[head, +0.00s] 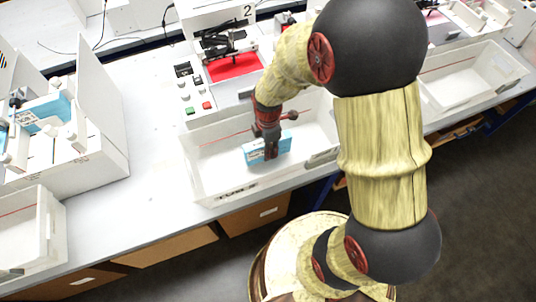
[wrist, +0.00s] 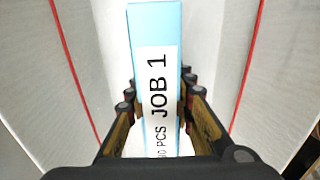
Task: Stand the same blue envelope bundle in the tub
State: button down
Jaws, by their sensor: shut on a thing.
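The blue envelope bundle (head: 267,147) is light blue with a white label. In the wrist view the bundle (wrist: 154,22) is on edge between my fingers, and its label reads "JOB 1". My gripper (head: 270,152) is shut on it, with one finger row on each side in the wrist view (wrist: 158,100). The bundle is inside the white tub (head: 213,184), in its middle, between walls with red lines. I cannot tell whether its lower edge touches the tub floor.
A plotter station marked 2 with a red bed (head: 235,67) and buttons stands behind the tub. A white box (head: 92,158) with another blue bundle (head: 43,110) stands at left. Other white tubs are at lower left (head: 52,222) and right (head: 437,95). Bare table lies left of the tub.

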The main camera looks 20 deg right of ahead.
jog(key=shift+f+b, duration=0.4)
jog(key=shift+f, duration=1.25)
jog(key=shift+f, duration=0.1)
jog(key=c, duration=1.6)
grip_release()
jog(key=shift+o, duration=0.3)
